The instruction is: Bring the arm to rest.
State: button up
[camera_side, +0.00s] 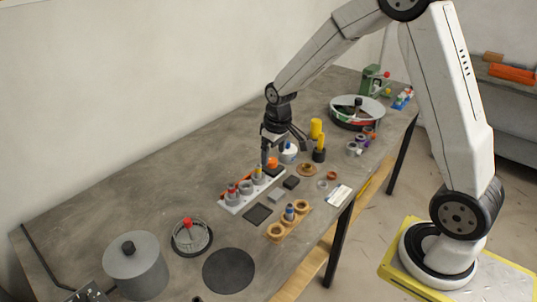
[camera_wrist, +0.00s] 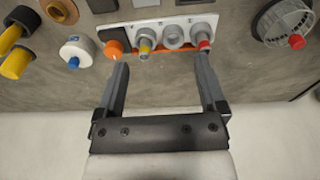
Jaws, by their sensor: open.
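My gripper (camera_side: 284,150) is above the far end of a white jig plate (camera_side: 232,201) on the grey table. In the wrist view my gripper (camera_wrist: 160,80) has its two dark fingers wide apart, with nothing held between them. The white plate (camera_wrist: 152,29) lies ahead of the fingertips. It carries an orange knob (camera_wrist: 113,48), a yellow-tipped grey peg (camera_wrist: 144,46), a grey ring (camera_wrist: 173,37) and a red-tipped grey peg (camera_wrist: 203,43). I cannot tell the exact height of the fingers above the table.
A wooden holder (camera_side: 289,223) with a blue-topped piece stands in front of the plate. Yellow cylinders (camera_side: 316,129) and a round bin (camera_side: 357,113) stand farther back. A grey pot (camera_side: 136,268), a wire basket (camera_side: 191,237) and a black disc (camera_side: 229,271) are nearer. The table's back-left stretch is clear.

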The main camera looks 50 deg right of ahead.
jog(key=s+a, duration=0.3)
jog(key=s, duration=0.4)
jog(key=s+a+r+t, duration=0.1)
jog(key=s+a, duration=0.3)
jog(key=s, duration=0.4)
